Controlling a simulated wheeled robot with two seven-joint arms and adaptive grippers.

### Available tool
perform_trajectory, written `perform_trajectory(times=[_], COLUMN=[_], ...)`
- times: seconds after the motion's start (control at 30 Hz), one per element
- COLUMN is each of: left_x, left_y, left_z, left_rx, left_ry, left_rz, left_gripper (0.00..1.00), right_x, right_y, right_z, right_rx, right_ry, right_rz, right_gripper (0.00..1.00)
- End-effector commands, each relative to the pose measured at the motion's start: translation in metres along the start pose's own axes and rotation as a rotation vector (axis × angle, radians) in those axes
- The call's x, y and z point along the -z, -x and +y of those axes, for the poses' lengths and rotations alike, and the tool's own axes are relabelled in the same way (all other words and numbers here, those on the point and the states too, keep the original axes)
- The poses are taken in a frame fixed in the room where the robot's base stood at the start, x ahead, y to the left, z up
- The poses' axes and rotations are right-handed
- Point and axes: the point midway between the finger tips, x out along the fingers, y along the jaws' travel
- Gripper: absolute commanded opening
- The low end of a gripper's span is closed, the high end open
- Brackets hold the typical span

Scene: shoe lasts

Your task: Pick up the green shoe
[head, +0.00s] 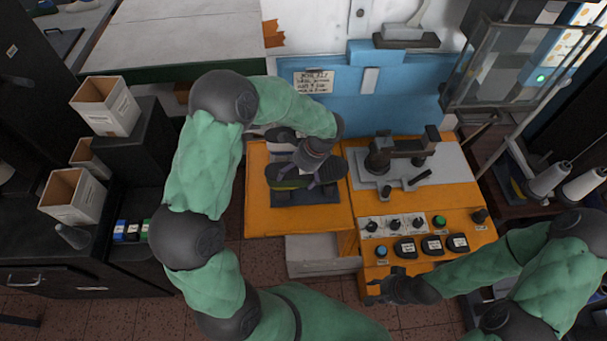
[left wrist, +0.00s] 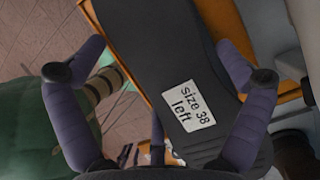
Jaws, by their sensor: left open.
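A shoe with a dark sole (head: 332,170) and a yellow-green edge lies on a dark pad (head: 305,198) on the orange bench. In the left wrist view its black sole (left wrist: 165,45) faces the camera, with a white label reading "size 38 left". My left gripper (head: 298,182) is over the shoe. In the left wrist view its purple fingers (left wrist: 161,76) are apart, one on each side of the sole; contact is unclear. My right gripper (head: 380,290) is low at the bench's front edge, away from the shoe; its finger opening is too small to judge.
Another shoe-like item (head: 280,135) lies behind, partly hidden by my left arm. A grey press device (head: 400,160) and a button panel (head: 432,222) are to the right. Open boxes (head: 104,105) stand on the left cabinet.

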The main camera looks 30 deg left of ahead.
Motion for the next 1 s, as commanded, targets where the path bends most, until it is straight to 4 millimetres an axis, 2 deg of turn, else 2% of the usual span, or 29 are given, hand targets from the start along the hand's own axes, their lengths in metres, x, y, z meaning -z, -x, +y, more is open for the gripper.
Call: perform_trajectory(times=[0.23, 0.4, 0.47, 0.5, 0.8, 1.0], left_x=[0.000, 0.000, 0.001, 0.000, -0.001, -0.010], left_y=[-0.002, -0.003, -0.003, -0.002, 0.001, 0.024], left_z=[0.000, 0.000, 0.000, -0.001, -0.001, -0.001], left_rx=[0.001, 0.001, 0.001, 0.003, 0.003, 0.007], left_ry=[0.000, -0.001, -0.001, 0.001, 0.001, 0.003], left_rz=[0.001, 0.002, 0.002, 0.002, 0.002, 0.004], left_gripper=[1.00, 0.52, 0.35, 0.32, 0.32, 0.32], right_x=[0.000, 0.000, 0.000, 0.000, 0.000, 0.000], right_y=[0.000, 0.000, 0.000, 0.000, 0.000, 0.002], right_z=[0.000, 0.000, 0.000, 0.000, 0.000, -0.001], right_rx=[0.000, 0.000, 0.000, 0.000, 0.000, 0.000], right_ry=[0.000, 0.000, 0.000, 0.000, 0.000, 0.000], right_rz=[0.000, 0.000, 0.000, 0.000, 0.000, 0.000], right_gripper=[0.40, 0.40, 0.40, 0.40, 0.40, 0.40])
